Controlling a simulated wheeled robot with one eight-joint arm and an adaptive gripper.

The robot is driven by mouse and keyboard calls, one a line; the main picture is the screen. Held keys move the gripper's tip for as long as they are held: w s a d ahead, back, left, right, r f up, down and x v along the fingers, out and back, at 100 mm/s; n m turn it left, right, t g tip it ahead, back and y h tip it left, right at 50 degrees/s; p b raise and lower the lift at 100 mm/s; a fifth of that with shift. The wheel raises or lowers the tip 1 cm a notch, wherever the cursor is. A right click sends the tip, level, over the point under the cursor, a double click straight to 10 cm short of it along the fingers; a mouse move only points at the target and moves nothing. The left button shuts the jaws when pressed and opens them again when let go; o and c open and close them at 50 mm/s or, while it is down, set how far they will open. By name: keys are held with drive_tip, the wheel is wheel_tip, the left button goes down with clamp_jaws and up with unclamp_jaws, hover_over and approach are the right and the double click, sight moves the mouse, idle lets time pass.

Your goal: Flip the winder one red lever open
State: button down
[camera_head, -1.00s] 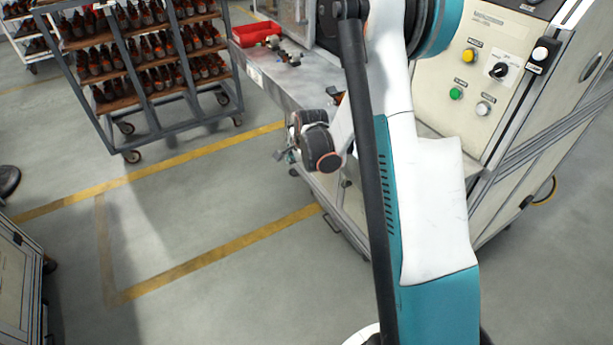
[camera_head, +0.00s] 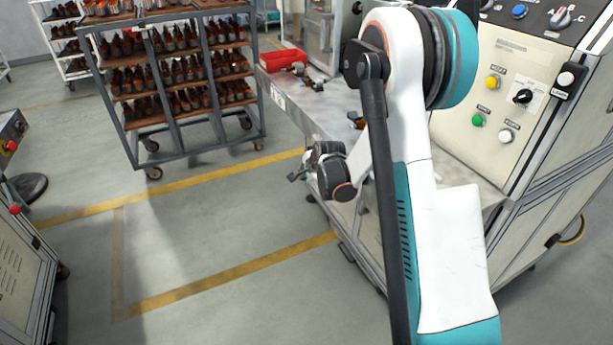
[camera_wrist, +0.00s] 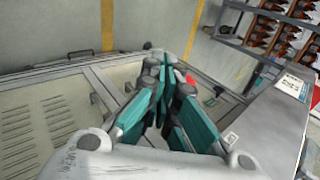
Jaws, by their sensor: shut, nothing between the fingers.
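My gripper (camera_wrist: 167,78) is shut and empty, its teal-and-grey fingers together in the middle of the wrist view. In the head view my gripper (camera_head: 297,176) is small and partly hidden behind my wrist, beside the machine bench's left edge. No red lever can be made out clearly. A small red patch (camera_wrist: 190,79) shows just past the fingers in the wrist view; I cannot tell what it is. The winder machine (camera_head: 505,90) stands at the right of the head view, and my arm covers much of its work area.
A red bin (camera_head: 283,60) and small metal parts (camera_head: 307,80) sit on the bench's far end. A rack of armatures (camera_head: 180,85) stands behind. A grey cabinet (camera_head: 25,260) is at the lower left. Open floor (camera_head: 215,230) with yellow lines lies between.

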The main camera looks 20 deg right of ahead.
idle(0.3)
drive_tip(key=v, duration=1.2)
idle(0.4)
drive_tip(key=s+a+r+n+p, duration=0.1)
drive_tip(key=s+a+r+n, duration=0.4)
drive_tip(key=s, duration=0.3)
drive_tip(key=s+a+r+n, duration=0.3)
drive_tip(key=s+r+n, duration=0.2)
drive_tip(key=s+r, duration=0.3)
drive_tip(key=s+a+f+n+g+b, duration=0.1)
drive_tip(key=s+a+n, duration=0.4)
drive_tip(key=s, duration=0.8)
drive_tip(key=n, duration=0.3)
drive_tip(key=shift+s+a+n, duration=0.2)
drive_tip(key=shift+s+n, duration=0.1)
drive_tip(key=shift+s, duration=0.1)
